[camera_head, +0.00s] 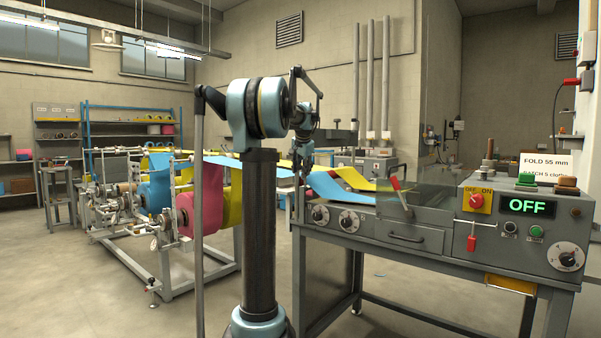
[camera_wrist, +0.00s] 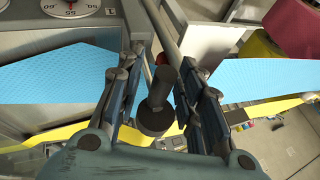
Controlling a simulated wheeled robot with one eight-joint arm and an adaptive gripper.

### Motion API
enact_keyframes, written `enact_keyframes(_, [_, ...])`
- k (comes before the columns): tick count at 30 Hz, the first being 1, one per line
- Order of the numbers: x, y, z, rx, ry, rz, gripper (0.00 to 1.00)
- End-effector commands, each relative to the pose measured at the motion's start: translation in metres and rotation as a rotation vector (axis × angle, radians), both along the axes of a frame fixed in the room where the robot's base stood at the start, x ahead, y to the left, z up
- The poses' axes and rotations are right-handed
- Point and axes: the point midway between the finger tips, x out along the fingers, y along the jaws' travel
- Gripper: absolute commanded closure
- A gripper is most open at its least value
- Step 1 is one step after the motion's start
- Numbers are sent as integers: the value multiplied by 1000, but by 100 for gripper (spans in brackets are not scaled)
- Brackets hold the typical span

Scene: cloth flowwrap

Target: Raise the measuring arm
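My gripper (camera_head: 306,165) is at the left end of the grey machine, low beside the cloths. In the wrist view my gripper (camera_wrist: 166,95) is open, with a dark grey cylindrical knob (camera_wrist: 154,118) between its fingers. Gaps show on both sides of the knob, so the fingers do not appear to press on it. A small red tip shows behind it. I cannot tell for certain whether this knob belongs to the measuring arm; my gripper hides that spot in the head view. A red-handled lever (camera_head: 396,185) stands farther right on the machine.
The grey machine (camera_head: 450,237) carries dials, a red-yellow switch (camera_head: 476,201) and a display (camera_head: 527,206) reading OFF. Blue cloth (camera_head: 340,188) lies at its left end. A rack with cloth rolls (camera_head: 203,210) stands to the left. Floor between is open.

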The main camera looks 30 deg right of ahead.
Motion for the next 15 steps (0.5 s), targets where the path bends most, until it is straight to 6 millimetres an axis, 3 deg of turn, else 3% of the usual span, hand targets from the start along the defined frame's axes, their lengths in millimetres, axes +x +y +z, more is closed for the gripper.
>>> enact_keyframes(10, [-3,0,3,-1,0,-2,64])
enact_keyframes(15, [-12,4,19,-2,1,-2,64])
